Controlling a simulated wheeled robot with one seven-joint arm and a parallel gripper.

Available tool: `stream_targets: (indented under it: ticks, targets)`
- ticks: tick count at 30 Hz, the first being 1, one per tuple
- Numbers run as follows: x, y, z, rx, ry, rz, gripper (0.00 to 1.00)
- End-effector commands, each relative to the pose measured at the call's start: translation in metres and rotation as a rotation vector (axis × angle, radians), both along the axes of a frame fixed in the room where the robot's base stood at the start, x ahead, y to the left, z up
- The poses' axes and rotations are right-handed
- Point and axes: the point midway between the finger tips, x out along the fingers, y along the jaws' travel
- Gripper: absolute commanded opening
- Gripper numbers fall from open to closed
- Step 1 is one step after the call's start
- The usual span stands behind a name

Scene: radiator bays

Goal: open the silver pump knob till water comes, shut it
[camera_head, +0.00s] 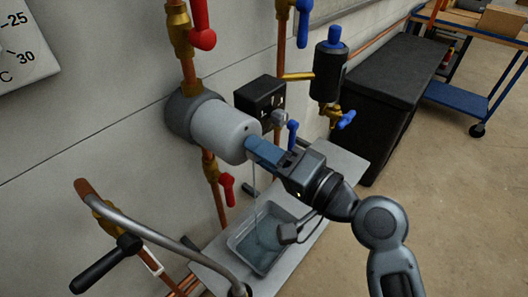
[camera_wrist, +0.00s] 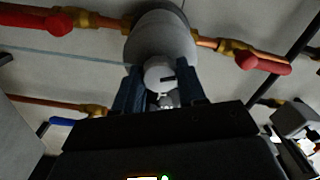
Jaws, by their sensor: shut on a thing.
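The pump is a grey and pale silver cylinder (camera_head: 222,130) on the wall pipe. It also shows in the wrist view (camera_wrist: 158,35). The silver knob (camera_wrist: 160,72) on its front end sits between my fingers in the wrist view and is hidden by my fingers in the head view. My gripper (camera_head: 257,149) is shut on the knob, with its blue-grey fingers up against the pump's end. A thin stream of water (camera_head: 254,192) falls from below the pump's end into a grey tray (camera_head: 239,258) that holds some water.
Red-handled valves (camera_head: 203,38) sit on the pipe above and below the pump. A black box (camera_head: 260,96) and a black cylinder (camera_head: 328,72) with a blue-handled valve (camera_head: 346,120) are to the right.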

Motion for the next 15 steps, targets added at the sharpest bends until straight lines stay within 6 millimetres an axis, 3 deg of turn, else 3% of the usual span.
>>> stream_targets:
  ticks: [15]
  targets:
    - [0.0003, -0.001, -0.005, -0.07, -0.089, -0.002, 0.1]
